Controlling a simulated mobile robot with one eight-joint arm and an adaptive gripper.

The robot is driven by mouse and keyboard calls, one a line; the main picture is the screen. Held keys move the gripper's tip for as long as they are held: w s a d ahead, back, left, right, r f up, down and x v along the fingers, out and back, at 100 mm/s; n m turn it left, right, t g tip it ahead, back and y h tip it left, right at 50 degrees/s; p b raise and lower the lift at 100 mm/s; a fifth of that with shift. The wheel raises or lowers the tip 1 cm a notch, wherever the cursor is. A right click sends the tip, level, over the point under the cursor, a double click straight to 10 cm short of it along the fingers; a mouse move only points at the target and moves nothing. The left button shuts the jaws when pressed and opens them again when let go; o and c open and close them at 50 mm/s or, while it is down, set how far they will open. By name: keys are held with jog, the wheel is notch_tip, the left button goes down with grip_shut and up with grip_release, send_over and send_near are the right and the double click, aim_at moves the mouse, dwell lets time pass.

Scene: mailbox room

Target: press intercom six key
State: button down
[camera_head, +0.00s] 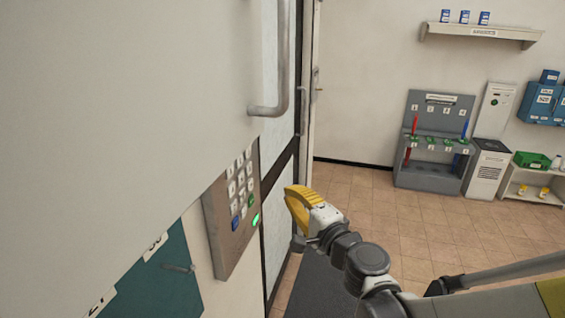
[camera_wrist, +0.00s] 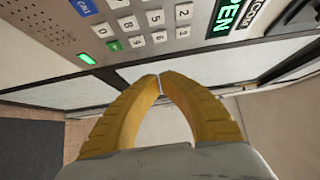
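The intercom panel (camera_head: 221,228) is a grey-brown plate with pale keys, mounted on the wall left of my gripper. In the wrist view the keypad (camera_wrist: 205,28) appears turned, along the top edge. The six key (camera_wrist: 160,36) is a pale square below the five key (camera_wrist: 155,18), in the same line as the green key (camera_wrist: 113,45). My gripper (camera_wrist: 160,80) has yellow fingers with the tips together and nothing between them. In the head view my gripper (camera_head: 291,197) is right of the panel, apparently apart from it.
A door handle (camera_head: 283,65) juts out above the panel. A teal box door (camera_head: 160,285) is at lower left. A grey rack (camera_head: 428,178) stands across the tiled floor.

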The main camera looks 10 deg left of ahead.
aim_at(251, 170)
jog(key=shift+s+a, duration=0.1)
jog(key=shift+s, duration=0.05)
jog(key=b+x, duration=0.1)
jog(key=x, duration=0.3)
jog(key=s+a+b+x, duration=0.1)
jog(key=x, duration=0.3)
jog(key=b+x, duration=0.1)
jog(key=x, duration=0.3)
jog(key=shift+s+a, duration=0.15)
jog(key=shift+a, duration=0.7)
jog(key=shift+a+r, duration=0.1)
jog(key=shift+a, duration=0.75)
jog(key=shift+d, duration=0.1)
